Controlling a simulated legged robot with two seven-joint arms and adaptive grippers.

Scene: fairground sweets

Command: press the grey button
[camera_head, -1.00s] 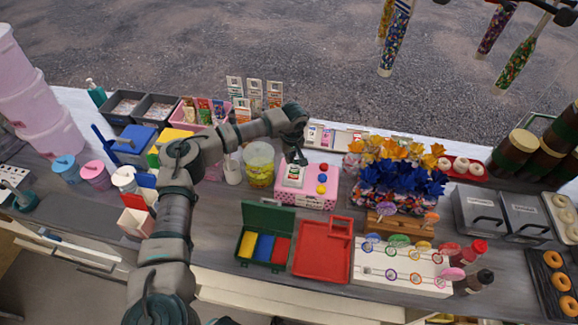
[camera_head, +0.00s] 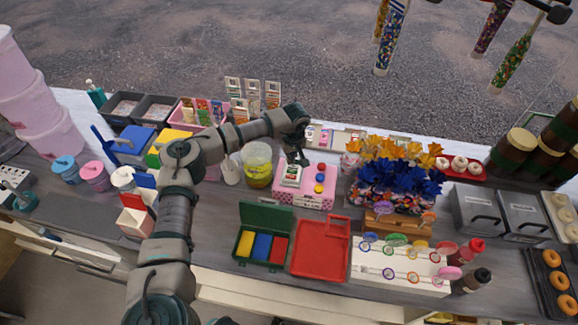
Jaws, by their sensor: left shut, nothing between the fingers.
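A pink box (camera_head: 310,202) with a dotted front stands on the counter in the middle. I cannot make out a grey button; my gripper covers part of the box's back edge. My left gripper (camera_head: 298,161) is shut and empty, pointing down over the back of the box, left of the red button. I cannot tell whether it touches. My right gripper is not in view.
A clear tub with a yellow-green filling (camera_head: 257,166) stands just left of the box. Blue and orange flowers (camera_head: 400,180) stand close at its right. In front are a green case (camera_head: 266,211) and a red tray (camera_head: 320,272).

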